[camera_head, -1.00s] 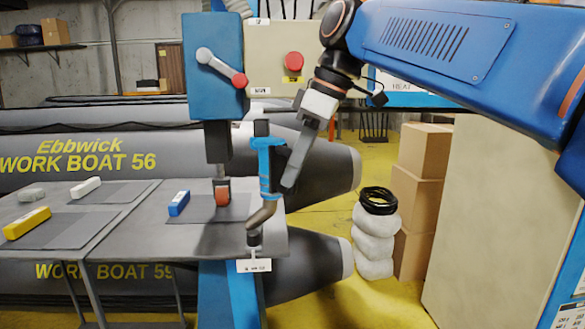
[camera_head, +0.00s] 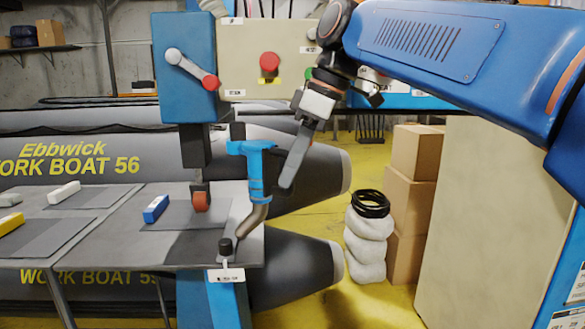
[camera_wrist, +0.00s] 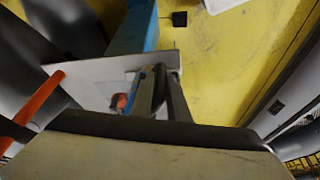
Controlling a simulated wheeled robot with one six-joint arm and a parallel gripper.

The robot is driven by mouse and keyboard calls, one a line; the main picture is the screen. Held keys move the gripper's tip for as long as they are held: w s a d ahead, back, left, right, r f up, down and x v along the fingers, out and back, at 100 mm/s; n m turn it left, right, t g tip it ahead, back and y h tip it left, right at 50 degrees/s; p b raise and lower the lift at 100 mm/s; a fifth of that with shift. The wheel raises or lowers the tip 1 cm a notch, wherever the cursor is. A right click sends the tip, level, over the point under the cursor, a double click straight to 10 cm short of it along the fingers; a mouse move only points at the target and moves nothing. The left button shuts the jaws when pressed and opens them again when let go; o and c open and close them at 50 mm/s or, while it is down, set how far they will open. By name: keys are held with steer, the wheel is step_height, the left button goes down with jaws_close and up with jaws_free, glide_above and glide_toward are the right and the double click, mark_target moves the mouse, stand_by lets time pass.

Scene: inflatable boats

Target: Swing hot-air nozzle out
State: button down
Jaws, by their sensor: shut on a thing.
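The hot-air nozzle has a blue upper body (camera_head: 257,168) and a bent brownish metal tube (camera_head: 252,219). It hangs at the right side of the blue welding machine (camera_head: 186,70), right of the orange-red roller (camera_head: 201,201). The tube's lower end is close to a black knob (camera_head: 225,247) at the table's front edge. My gripper (camera_head: 289,172) is shut on the nozzle at the right side of its blue body. In the wrist view my fingers (camera_wrist: 162,95) point ahead close together; they hide most of the nozzle.
The grey worktable (camera_head: 120,245) carries grey sheets and a blue block (camera_head: 156,209). Grey boat tubes (camera_head: 300,270) lie behind and below. Stacked cartons (camera_head: 412,205) and white bundles (camera_head: 367,245) stand right, beside a beige panel (camera_head: 480,210). Yellow floor between is clear.

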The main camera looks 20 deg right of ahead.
steer(key=shift+w, duration=0.15)
steer(key=c, duration=1.7)
jaws_free()
steer(key=shift+w, duration=0.1)
steer(key=shift+c, duration=0.2)
steer(key=v, duration=1.7)
steer(key=shift+r, duration=0.15)
steer(key=shift+a, duration=0.1)
